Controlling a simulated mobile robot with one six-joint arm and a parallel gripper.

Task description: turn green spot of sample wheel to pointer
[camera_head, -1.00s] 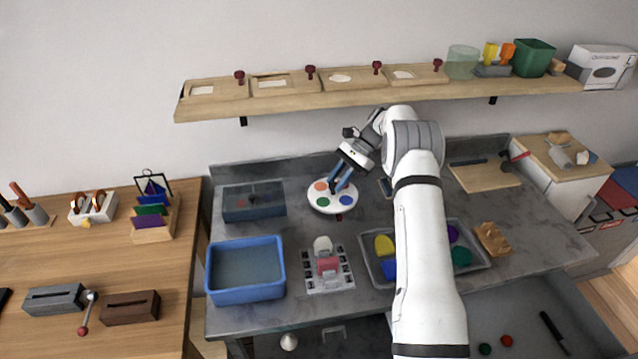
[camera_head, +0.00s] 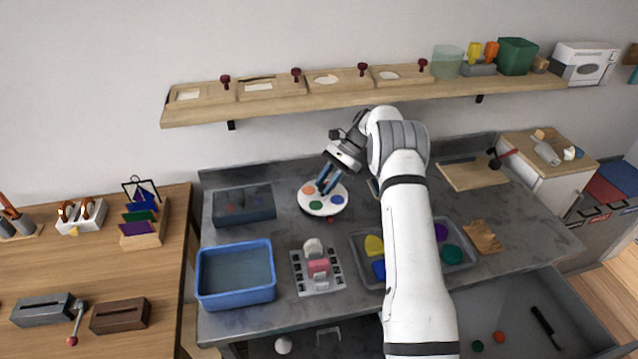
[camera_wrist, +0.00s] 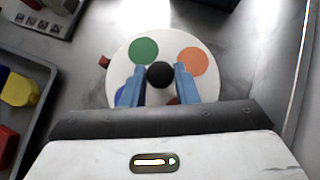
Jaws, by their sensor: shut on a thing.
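The sample wheel is a white disc (camera_head: 303,204) on the grey counter, with coloured spots near its rim. Its green spot (camera_head: 316,205) faces the front left in the head view; in the wrist view the green spot (camera_wrist: 144,50) is at upper left. The small red pointer (camera_wrist: 104,62) stands just outside the rim, between the green and blue spots; it also shows in the head view (camera_head: 330,219). My gripper (camera_wrist: 160,72) is shut on the black knob (camera_wrist: 160,75) at the wheel's centre. An orange spot (camera_wrist: 193,61) lies right of green; a red spot is partly hidden.
A dark box (camera_head: 245,205) stands left of the wheel, and a blue basin (camera_head: 236,302) stands front left. A grey device with a pink part (camera_head: 318,268) and a tray of coloured shapes (camera_head: 365,262) are in front. A shelf (camera_head: 350,97) runs along the wall behind.

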